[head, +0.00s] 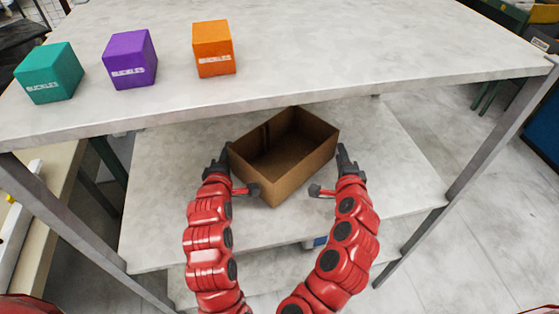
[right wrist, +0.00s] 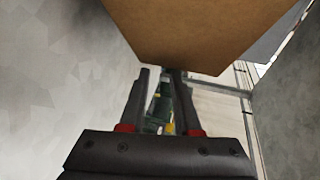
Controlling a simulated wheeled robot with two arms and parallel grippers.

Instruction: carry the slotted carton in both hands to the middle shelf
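The carton (head: 288,182) is brown, open-topped and empty, turned with a corner towards me. It is over the shelf (head: 165,215) below the worktop; I cannot tell whether it rests there or is held clear. A dark strip shows on its inner wall. My left gripper (head: 224,154) is at its left corner, with its grip hidden or too small to tell. My right gripper (head: 342,152) is beside its right corner. In the right wrist view the right fingers (right wrist: 159,75) stand apart with nothing between them, and the carton (right wrist: 220,30) fills the top.
The worktop (head: 340,60) above bears a teal cube (head: 48,72), a purple cube (head: 130,60) and an orange cube (head: 213,48). Its front edge lies just beyond the carton. Grey metal legs (head: 490,145) stand at both sides. Another shelf (head: 262,290) shows lower down.

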